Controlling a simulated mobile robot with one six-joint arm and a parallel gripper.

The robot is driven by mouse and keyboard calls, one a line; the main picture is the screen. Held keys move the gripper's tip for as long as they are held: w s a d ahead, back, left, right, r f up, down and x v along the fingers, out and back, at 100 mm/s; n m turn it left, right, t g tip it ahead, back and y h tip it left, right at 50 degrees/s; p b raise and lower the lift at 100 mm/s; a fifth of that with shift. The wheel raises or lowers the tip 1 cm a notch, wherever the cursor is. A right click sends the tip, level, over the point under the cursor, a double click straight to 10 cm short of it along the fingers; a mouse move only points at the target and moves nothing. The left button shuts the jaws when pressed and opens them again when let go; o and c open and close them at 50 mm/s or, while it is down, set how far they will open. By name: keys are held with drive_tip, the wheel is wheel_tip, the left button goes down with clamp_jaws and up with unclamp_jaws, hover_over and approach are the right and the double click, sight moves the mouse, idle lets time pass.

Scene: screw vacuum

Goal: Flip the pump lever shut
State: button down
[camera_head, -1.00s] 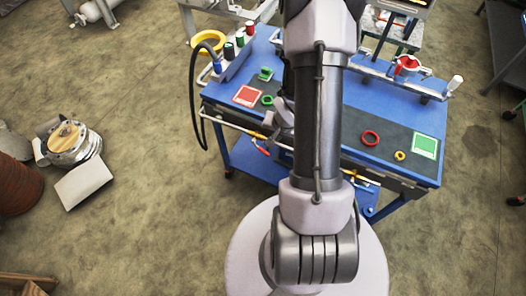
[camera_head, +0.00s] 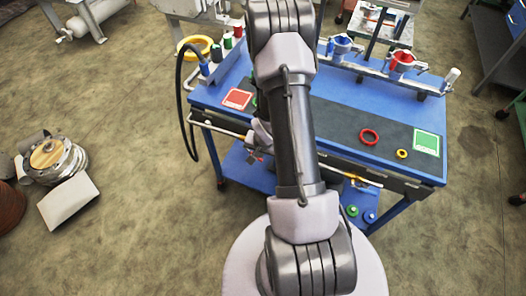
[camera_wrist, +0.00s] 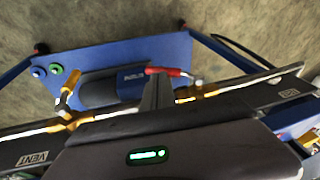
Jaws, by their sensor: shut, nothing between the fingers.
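A red-handled lever (camera_wrist: 168,71) is in the wrist view, on a brass valve in the pipe (camera_wrist: 225,92) along the bench front. Its handle points left, beside the tip of my gripper (camera_wrist: 157,73); I cannot tell whether they touch. My gripper is shut and empty. A second brass valve (camera_wrist: 68,115) with a yellow-tipped handle is on the left. Lettering on the dark cylinder (camera_wrist: 110,88) is too small to read surely, so I cannot tell which lever is the pump's. In the head view my arm hides part of the pipe (camera_head: 225,131).
The blue bench (camera_head: 330,85) carries a red ring (camera_head: 369,137), a yellow ring (camera_head: 402,154) and a green card (camera_head: 427,142). Green and blue round pieces lie on its lower shelf (camera_head: 240,165). A black hose (camera_head: 181,100) hangs at the left.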

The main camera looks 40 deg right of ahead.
drive_tip(key=shift+p, duration=0.35)
drive_tip(key=shift+s+f+t+p, duration=0.15)
drive_tip(key=shift+f+t+p, duration=0.1)
drive_tip(key=shift+t+p, duration=0.35)
drive_tip(key=shift+f+t+y, duration=0.5)
drive_tip(key=shift+f+t, duration=0.1)
drive_tip(key=shift+t, duration=0.2)
drive_tip(key=f+t+b, duration=0.2)
drive_tip(key=shift+w+m+t+y, duration=0.2)
drive_tip(key=shift+m+t+y, duration=0.1)
drive_tip(key=shift+m+y, duration=0.1)
drive_tip(key=shift+w+a+f+t+y+b, duration=0.2)
drive_tip(key=shift+f+t+y+b, duration=0.15)
drive_tip(key=shift+t+b, duration=0.4)
drive_tip(key=shift+b+x, duration=0.4)
drive_tip(key=shift+x, duration=0.65)
drive_tip(key=shift+a+f, duration=0.1)
drive_tip(key=shift+a, duration=0.1)
drive_tip(key=p+v, duration=0.6)
drive_tip(key=v, duration=1.1)
drive_tip(key=shift+s, duration=0.2)
